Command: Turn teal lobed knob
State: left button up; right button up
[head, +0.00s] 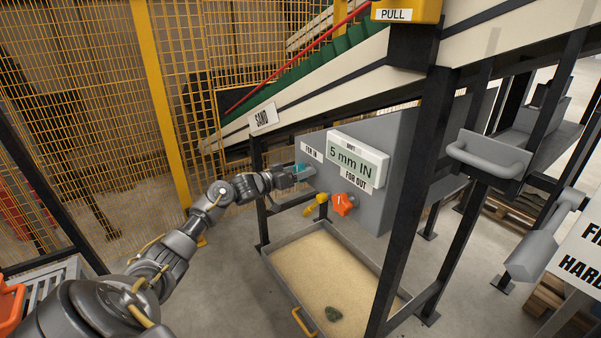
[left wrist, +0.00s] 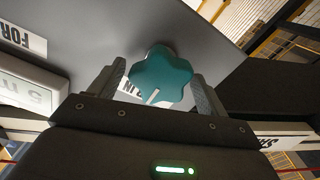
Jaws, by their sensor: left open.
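The teal lobed knob (left wrist: 160,76) is on the grey panel of the machine. In the left wrist view it sits between the two fingers of my left gripper (left wrist: 163,92), which is open, with a finger on each side. A white pointer mark shows on the knob's near lobe. I cannot tell whether the fingers touch it. In the head view the knob (head: 299,168) is partly hidden by my left gripper (head: 297,173), which reaches it from the left. My right gripper is not in view.
An orange lobed knob (head: 343,204) and a yellow handle (head: 316,203) are lower on the panel. A display reading "5 mm IN" (head: 352,158) is to the right. A sand tray (head: 300,312) lies below. A black post (head: 414,190) stands to the right.

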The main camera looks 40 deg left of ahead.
pick_arm(q)
jog(key=shift+w, duration=0.2)
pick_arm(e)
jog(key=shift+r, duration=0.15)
pick_arm(q)
jog(key=c, duration=1)
